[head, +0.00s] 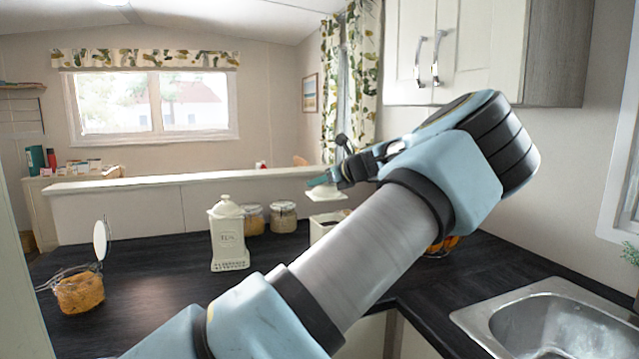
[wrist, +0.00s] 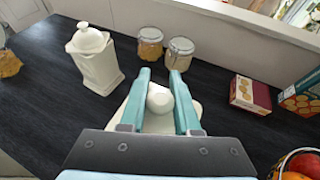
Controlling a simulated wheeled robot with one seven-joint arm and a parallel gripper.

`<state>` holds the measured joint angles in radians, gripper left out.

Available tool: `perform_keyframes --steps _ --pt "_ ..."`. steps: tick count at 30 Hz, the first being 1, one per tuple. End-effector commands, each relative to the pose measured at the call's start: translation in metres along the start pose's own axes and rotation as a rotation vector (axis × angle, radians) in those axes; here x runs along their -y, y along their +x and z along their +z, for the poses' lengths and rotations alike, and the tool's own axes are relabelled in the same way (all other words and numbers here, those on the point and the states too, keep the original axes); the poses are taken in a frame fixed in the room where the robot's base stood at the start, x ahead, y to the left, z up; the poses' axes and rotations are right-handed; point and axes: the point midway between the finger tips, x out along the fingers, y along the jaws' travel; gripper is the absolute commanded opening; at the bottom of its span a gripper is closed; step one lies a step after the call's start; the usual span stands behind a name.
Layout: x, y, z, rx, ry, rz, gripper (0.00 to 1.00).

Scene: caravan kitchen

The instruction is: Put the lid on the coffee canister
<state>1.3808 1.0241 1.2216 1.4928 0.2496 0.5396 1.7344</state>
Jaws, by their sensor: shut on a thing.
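My gripper (head: 320,183) is shut on the white canister lid (head: 326,193), holding it by its round knob. In the wrist view the lid (wrist: 160,99) has its knob between the two teal fingers (wrist: 160,76). The cream coffee canister (head: 322,228) stands on the dark counter, partly hidden behind my arm. In the head view the lid is above the canister, with a visible gap between them. In the wrist view the canister is hidden under the lid and gripper, so I cannot tell how well they line up.
A lidded tea canister (head: 228,238) stands to the left, with two glass jars (head: 253,219) (head: 283,218) behind. An open jar (head: 80,291) is far left. A red box (wrist: 250,94), a teal box (wrist: 301,96) and a fruit bowl (wrist: 298,166) are right. The sink (head: 560,325) is front right.

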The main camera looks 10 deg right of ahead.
Motion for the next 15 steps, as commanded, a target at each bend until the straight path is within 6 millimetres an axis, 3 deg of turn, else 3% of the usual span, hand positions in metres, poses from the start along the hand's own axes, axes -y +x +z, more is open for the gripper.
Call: perform_keyframes --steps 8,15 --pt "0.0 0.003 -0.006 0.001 0.0 0.001 0.0" --pt "0.0 0.011 -0.026 0.0 0.0 0.0 0.0"
